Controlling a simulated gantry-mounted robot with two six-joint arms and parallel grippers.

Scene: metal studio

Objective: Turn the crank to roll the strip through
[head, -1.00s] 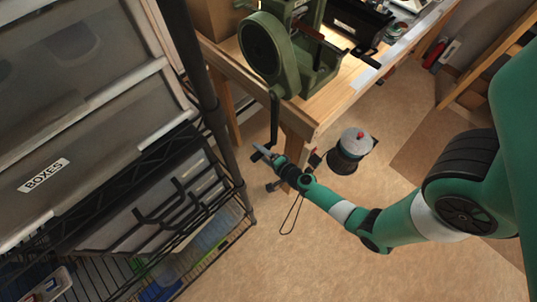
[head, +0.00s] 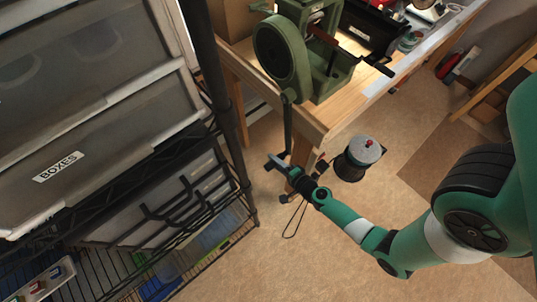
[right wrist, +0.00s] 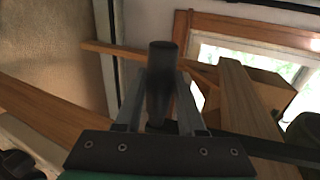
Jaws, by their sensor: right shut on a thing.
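A green rolling mill (head: 285,50) stands on the wooden bench, with a large round wheel on its left side. Its dark crank arm (head: 287,122) hangs down past the bench's front edge. My right gripper (head: 277,163) is at the lower end of the crank. In the right wrist view, the dark cylindrical crank handle (right wrist: 161,75) stands between the two fingers of my right gripper (right wrist: 160,100), which is shut on it. A reddish-brown bar (head: 322,35) lies across the mill; I cannot tell if it is the strip. My left gripper is not in view.
A black wire shelf with bins, one labelled BOXES (head: 60,166), stands close on the left of the crank. The bench leg (head: 298,155) is just behind my right gripper. A round grey-topped canister (head: 362,152) stands on the floor to the right.

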